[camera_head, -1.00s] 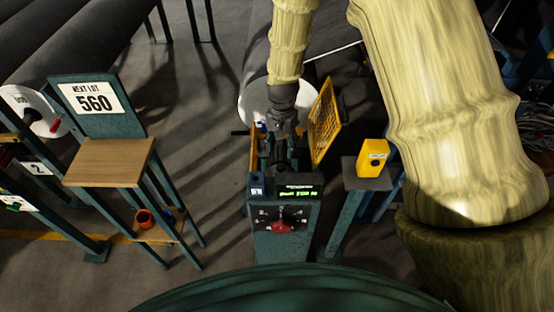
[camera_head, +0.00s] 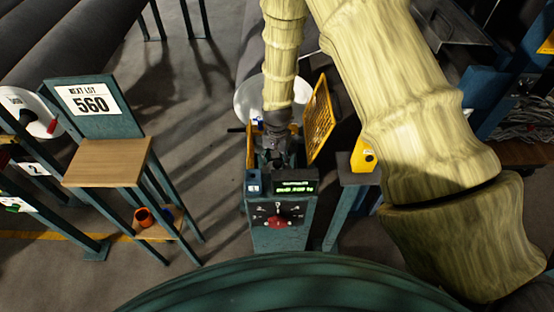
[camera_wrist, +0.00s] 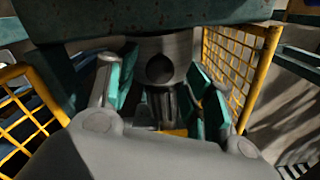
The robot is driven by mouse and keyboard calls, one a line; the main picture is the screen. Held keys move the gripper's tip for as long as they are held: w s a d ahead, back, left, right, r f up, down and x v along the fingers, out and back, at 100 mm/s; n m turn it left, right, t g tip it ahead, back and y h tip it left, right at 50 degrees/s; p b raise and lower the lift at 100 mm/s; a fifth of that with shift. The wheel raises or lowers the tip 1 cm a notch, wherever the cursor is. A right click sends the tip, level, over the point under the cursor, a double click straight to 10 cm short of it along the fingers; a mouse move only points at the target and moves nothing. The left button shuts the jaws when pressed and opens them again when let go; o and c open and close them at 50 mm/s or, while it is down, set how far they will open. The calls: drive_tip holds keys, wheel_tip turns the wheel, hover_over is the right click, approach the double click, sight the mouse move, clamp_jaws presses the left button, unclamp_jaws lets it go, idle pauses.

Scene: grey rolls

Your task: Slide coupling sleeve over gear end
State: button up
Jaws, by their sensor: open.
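My gripper (camera_head: 275,153) is down between the yellow mesh guards of the small teal machine in the head view. In the wrist view my gripper (camera_wrist: 156,88) is open, its teal-padded fingers spread to either side. A grey round part with a dark bore (camera_wrist: 162,58), perhaps the coupling sleeve, shows ahead between the fingers. Gaps seem to show beside it; I cannot tell whether a finger touches it. Below it is a dark ribbed part (camera_wrist: 165,105), possibly the gear end, partly hidden. In the head view my gripper hides both parts.
A yellow mesh guard (camera_head: 319,120) stands close to the right of my gripper. The machine's front has a lit display (camera_head: 295,187) and a red knob (camera_head: 278,222). A yellow box (camera_head: 364,156) sits at right. A wooden-topped stand (camera_head: 108,163) is at left, with open floor between.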

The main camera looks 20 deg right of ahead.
drive_tip(key=shift+f, duration=0.6)
clamp_jaws()
